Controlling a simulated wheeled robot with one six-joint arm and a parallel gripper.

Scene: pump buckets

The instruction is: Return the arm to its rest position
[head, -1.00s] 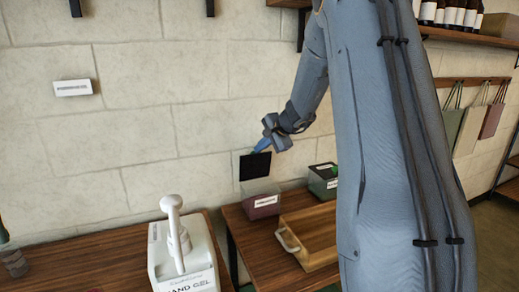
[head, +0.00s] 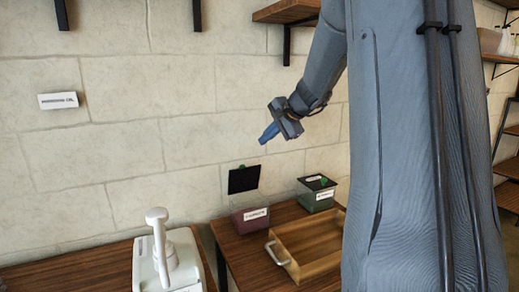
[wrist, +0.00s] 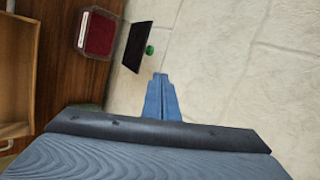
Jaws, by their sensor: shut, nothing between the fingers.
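My gripper (head: 267,134) is raised in front of the stone wall, above the tables, with its blue fingers pointing down and to the left. In the wrist view its fingers (wrist: 161,82) lie together with nothing between them. My arm fills much of the right side of the head view and hides part of the table there.
A white pump dispenser (head: 165,262) stands on the left table. Shelves (head: 287,11) hang above.

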